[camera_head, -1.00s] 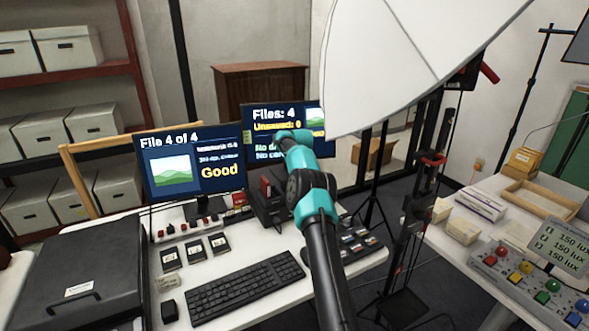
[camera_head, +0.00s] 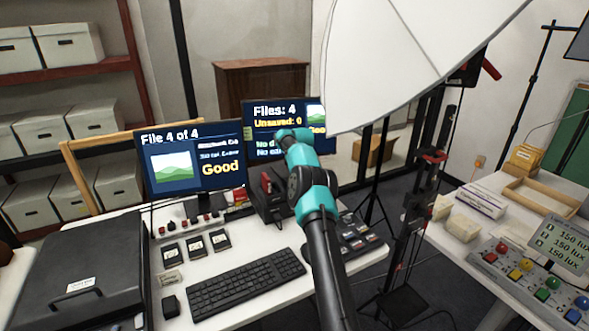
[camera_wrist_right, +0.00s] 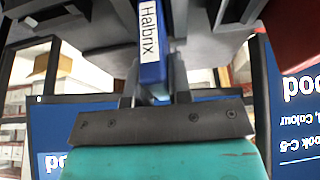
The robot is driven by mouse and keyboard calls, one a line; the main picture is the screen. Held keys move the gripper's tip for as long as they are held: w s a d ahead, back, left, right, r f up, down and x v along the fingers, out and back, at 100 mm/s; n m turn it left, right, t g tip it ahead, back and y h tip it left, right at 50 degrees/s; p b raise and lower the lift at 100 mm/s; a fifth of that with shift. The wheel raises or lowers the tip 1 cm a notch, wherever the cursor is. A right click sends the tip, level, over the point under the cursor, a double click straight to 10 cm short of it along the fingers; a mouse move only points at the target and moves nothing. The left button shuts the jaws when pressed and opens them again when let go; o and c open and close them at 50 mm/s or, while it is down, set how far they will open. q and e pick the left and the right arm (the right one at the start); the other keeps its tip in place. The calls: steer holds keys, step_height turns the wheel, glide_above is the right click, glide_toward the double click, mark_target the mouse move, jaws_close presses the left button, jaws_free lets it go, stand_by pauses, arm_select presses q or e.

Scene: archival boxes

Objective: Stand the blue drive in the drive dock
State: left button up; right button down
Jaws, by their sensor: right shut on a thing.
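The blue drive (camera_wrist_right: 152,45), with a white "Halbrix" label, shows in the right wrist view between the fingers of my right gripper (camera_wrist_right: 153,88), which is shut on it. The dark grey drive dock (camera_wrist_right: 95,28) lies around and beyond the drive at the top of that view. I cannot tell whether the drive is inside a slot or just in front of it. In the head view the dock (camera_head: 270,210) stands below the right monitor, with a red drive (camera_head: 266,183) upright at its left. My right arm hides the gripper and blue drive there. My left gripper is out of view.
Two monitors (camera_head: 190,165) stand behind the dock. A keyboard (camera_head: 247,284), several small cards (camera_head: 195,247) and a black case (camera_head: 75,270) are on the desk. A dark tray (camera_head: 358,240) lies right of my arm. A large white umbrella (camera_head: 410,55) hangs above.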

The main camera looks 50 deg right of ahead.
steer(key=shift+f, duration=0.55)
steer(key=c, duration=1)
jaws_free()
steer(key=shift+o, duration=0.2)
steer(key=shift+v, duration=3.75)
steer(key=shift+f, duration=0.1)
